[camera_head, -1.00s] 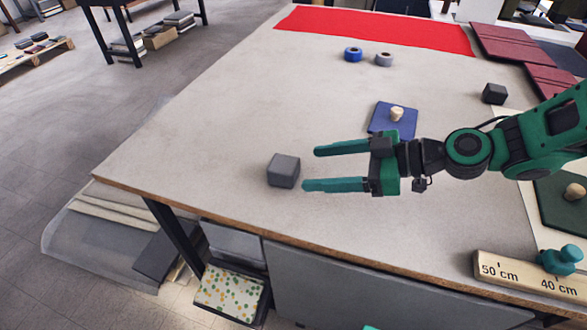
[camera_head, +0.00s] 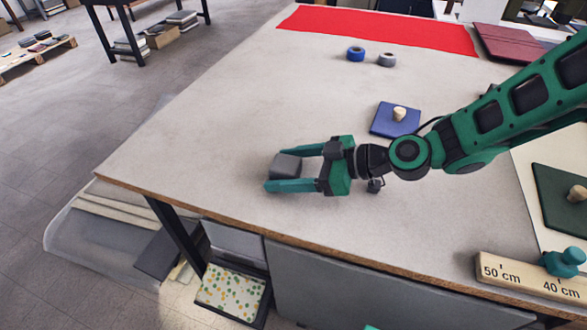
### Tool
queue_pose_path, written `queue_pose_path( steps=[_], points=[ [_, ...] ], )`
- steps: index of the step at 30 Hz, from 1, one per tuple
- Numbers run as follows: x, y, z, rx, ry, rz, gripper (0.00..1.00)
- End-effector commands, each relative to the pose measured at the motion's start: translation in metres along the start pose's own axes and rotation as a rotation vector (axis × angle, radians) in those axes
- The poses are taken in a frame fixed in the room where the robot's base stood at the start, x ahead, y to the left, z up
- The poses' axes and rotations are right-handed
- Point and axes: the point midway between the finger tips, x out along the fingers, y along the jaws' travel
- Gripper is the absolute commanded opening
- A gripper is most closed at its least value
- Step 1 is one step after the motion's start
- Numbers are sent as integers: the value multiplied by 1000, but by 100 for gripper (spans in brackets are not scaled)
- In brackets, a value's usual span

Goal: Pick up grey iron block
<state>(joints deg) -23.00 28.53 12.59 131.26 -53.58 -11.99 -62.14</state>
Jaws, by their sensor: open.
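The grey iron block (camera_head: 286,165) sits on the table (camera_head: 215,140) near its left front part. My gripper (camera_head: 283,168) is open, and its two green fingers reach left around the block, one on the far side and one on the near side. The near finger hides the lower part of the block's front. I cannot tell whether either finger touches the block.
A blue square with a light knob (camera_head: 396,118) lies behind my wrist. Blue (camera_head: 355,53) and grey (camera_head: 387,59) rings sit near the red cloth (camera_head: 380,30). A wooden ruler block (camera_head: 525,273) is at the front right. The table's left side is clear.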

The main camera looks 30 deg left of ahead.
Motion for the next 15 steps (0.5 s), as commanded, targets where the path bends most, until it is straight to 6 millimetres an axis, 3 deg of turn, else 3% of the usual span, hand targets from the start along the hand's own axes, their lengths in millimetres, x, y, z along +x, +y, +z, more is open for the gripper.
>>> queue_pose_path(
  steps=[3,11,12,15],
  points=[
    [0,0,0,0,0,0,66],
    [0,0,0,0,0,1,4],
    [-1,0,0,0,0,1,0],
    [-1,0,-2,-2,4,1,0]
  ],
)
